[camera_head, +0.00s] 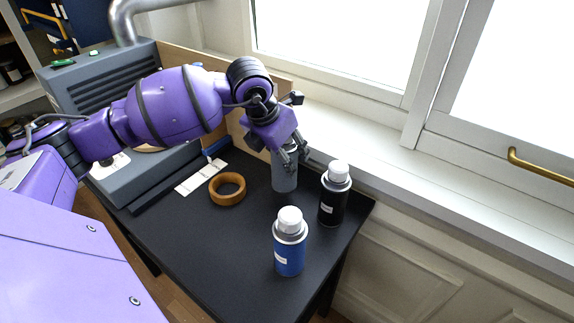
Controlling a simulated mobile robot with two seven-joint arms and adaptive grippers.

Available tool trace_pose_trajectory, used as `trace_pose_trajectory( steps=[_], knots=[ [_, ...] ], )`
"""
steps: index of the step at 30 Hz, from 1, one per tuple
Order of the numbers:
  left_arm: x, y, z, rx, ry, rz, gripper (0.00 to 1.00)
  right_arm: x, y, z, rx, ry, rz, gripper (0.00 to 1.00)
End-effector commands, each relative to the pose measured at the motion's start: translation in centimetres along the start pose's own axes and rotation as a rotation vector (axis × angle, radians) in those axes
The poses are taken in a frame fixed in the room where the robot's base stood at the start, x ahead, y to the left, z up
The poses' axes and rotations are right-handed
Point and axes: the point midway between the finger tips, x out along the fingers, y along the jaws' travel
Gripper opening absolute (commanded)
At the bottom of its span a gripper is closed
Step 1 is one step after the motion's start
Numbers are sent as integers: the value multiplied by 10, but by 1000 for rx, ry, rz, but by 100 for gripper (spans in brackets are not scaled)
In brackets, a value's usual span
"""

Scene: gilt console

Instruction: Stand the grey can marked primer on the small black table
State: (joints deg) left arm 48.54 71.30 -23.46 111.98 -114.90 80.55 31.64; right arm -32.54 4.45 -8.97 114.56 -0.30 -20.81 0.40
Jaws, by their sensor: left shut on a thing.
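The grey can (285,178) is upright at the back of the small black table (190,245), near the window wall. My left gripper (290,153) reaches down from above and is shut on the top of the grey can. The gripper hides the can's cap, and no primer marking can be read from here. I cannot tell whether the can's base touches the table. My right gripper is not in view.
A black can (333,200) with a white cap stands close to the right of the grey can. A blue can (290,248) stands in front. A brown ring (228,190) lies to the left. A grey machine (105,85) takes up the back left. The table's front left is clear.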

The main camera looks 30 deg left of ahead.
Motion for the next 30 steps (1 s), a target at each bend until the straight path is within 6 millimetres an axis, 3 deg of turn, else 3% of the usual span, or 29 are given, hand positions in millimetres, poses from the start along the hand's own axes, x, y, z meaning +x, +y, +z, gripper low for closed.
trace_pose_trajectory(
  steps=[7, 13, 24, 25, 28, 30],
  knots=[
    [17, 1, 7, 0, -3, -1, 8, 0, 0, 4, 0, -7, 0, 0],
    [42, 1, -4, 0, -3, -1, 8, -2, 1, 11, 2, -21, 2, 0],
    [47, 2, -7, 0, -3, 0, 8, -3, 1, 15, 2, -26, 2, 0],
    [48, 2, -8, 0, 0, 0, 52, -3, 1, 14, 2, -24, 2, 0],
    [47, 2, -7, 0, -1, 0, 65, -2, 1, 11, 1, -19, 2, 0],
    [47, 2, -7, 0, -1, 0, 68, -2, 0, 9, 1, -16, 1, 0]
  ],
)
